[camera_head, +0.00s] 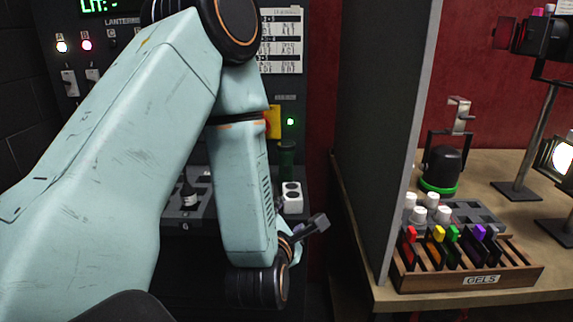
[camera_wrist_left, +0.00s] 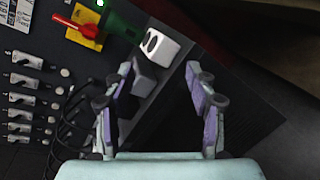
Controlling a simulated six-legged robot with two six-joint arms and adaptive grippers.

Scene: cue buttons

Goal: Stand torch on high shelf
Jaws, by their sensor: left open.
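A dark green torch-like cylinder (camera_head: 287,158) stands upright at the control panel, just above a white block with two dark round holes (camera_head: 292,196). In the left wrist view the green torch (camera_wrist_left: 120,25) shows at the top, beyond the fingertips, next to the white block (camera_wrist_left: 158,46). My left gripper (camera_head: 308,228) is below and slightly right of the torch in the head view. Its fingers (camera_wrist_left: 160,85) are spread apart with nothing held between them. My right gripper is out of view. I cannot make out a high shelf.
The panel has a red and yellow switch (camera_wrist_left: 78,30), a green lamp (camera_head: 290,122) and rows of sliders (camera_wrist_left: 27,98). A grey partition (camera_head: 385,130) stands to the right. Beyond it, a wooden table holds a gels rack (camera_head: 480,280) and stage lamps (camera_head: 562,157).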

